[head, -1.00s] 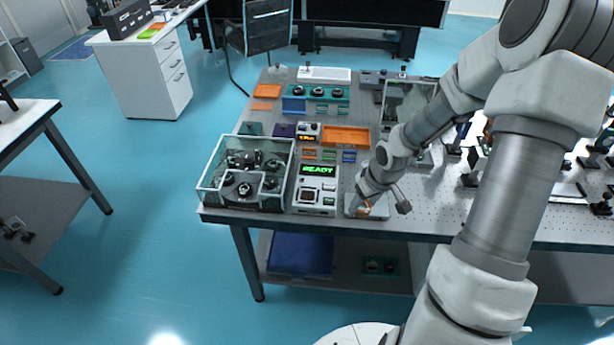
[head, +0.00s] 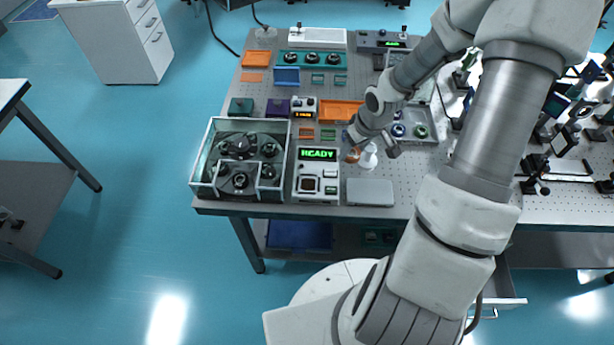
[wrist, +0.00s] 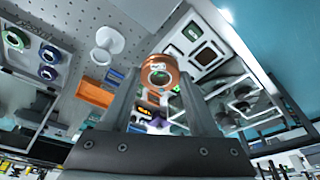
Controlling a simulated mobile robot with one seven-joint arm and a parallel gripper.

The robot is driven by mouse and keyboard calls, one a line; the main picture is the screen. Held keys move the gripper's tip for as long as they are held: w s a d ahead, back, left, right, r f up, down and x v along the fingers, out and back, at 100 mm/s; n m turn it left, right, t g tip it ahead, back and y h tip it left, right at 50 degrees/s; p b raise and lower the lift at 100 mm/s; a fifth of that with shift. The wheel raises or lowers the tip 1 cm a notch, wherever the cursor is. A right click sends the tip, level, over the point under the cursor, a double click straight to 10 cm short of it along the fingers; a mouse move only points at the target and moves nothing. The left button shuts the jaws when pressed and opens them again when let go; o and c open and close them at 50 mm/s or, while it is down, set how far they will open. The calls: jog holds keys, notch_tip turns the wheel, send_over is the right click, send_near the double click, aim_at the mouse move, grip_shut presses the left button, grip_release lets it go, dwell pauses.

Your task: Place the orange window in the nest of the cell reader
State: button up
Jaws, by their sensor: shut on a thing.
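The orange window (wrist: 159,66), a round ring with a clear centre, is between the fingertips of my gripper (wrist: 160,80) in the wrist view. My gripper is shut on it and holds it above the table. In the head view my gripper (head: 358,150) is right of the cell reader, with a bit of the orange window (head: 352,156) showing below it. The cell reader (head: 304,168) is a pale box with a green READY display and a dark square nest (head: 309,184) that looks empty. The reader (wrist: 190,38) also shows beyond the window in the wrist view.
A white spool-shaped stand (head: 369,160) is close beside my gripper. A flat grey pad (head: 370,192) lies right of the reader. A glass-walled box (head: 200,178) with dark parts stands left of it. An orange tray (head: 341,109) lies behind.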

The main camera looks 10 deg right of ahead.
jog(key=b, duration=0.3)
send_over(307, 183)
jog(key=s, duration=0.1)
jog(key=f, duration=0.6)
jog(key=shift+d+f, duration=0.2)
jog(key=shift+f, duration=2.15)
jog(key=shift+f, duration=0.15)
jog(key=shift+f, duration=0.15)
jog(key=o, duration=1.4)
jog(key=shift+c, duration=0.2)
jog(key=shift+r, duration=0.25)
